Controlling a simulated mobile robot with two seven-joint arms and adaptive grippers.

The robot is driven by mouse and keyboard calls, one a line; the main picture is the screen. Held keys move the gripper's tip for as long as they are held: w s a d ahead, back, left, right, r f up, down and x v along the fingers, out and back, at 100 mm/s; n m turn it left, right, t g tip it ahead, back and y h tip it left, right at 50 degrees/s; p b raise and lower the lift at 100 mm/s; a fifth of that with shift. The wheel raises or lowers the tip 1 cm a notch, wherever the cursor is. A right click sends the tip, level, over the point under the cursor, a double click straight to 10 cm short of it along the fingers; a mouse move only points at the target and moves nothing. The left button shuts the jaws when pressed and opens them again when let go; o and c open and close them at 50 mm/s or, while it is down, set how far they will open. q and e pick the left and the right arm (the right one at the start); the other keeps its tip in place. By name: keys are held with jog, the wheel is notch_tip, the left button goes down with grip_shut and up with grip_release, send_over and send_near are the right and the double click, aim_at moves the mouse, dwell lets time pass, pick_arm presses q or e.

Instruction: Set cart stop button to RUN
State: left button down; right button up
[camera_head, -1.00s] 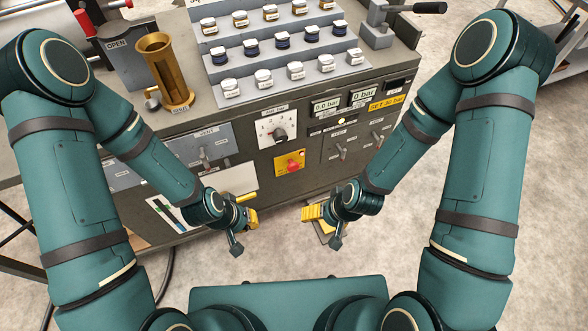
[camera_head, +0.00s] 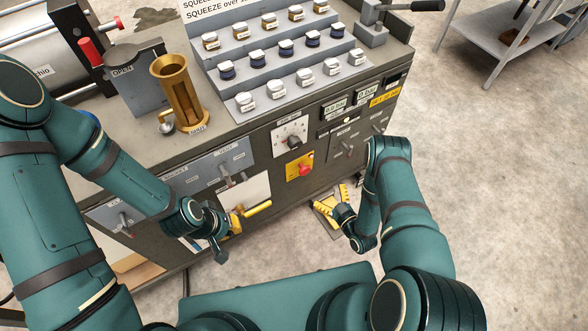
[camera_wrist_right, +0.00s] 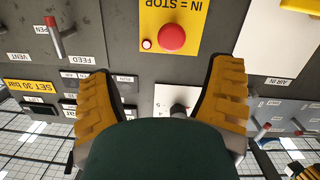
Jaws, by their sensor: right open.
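The red stop button (camera_head: 305,168) sits on a yellow plate (camera_head: 291,171) on the cart's front panel. In the right wrist view the red button (camera_wrist_right: 171,37) appears upside down at the top centre, beside a small indicator (camera_wrist_right: 147,44) and the text "IN = STOP". My right gripper (camera_head: 334,206) is below and right of the button in the head view. In the wrist view its yellow fingers (camera_wrist_right: 165,85) are spread and empty, with the button beyond the tips and apart from them. My left gripper (camera_head: 235,221) is near the panel's lower left; its finger gap is unclear.
A rotary knob (camera_head: 293,141) is above the button, also in the wrist view (camera_wrist_right: 180,108). Switch levers (camera_head: 348,150) are to the right. A brass cup (camera_head: 180,95) and several jars stand on top.

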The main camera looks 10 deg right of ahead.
aim_at(306, 172)
pick_arm(q)
jog(key=b, duration=0.1)
jog(key=f, duration=0.1)
jog(key=a+f+b, duration=0.1)
jog(key=shift+w+f+b, duration=0.25)
jog(key=shift+w+b, duration=0.05)
jog(key=shift+w, duration=0.1)
pick_arm(e)
jog(key=shift+n+t+y, duration=0.4)
jog(key=shift+t+y, duration=0.1)
jog(key=x, duration=0.4)
jog(key=a+x, duration=0.1)
jog(key=x, duration=0.7)
jog(key=shift+a, duration=0.4)
jog(key=shift+c, duration=0.3)
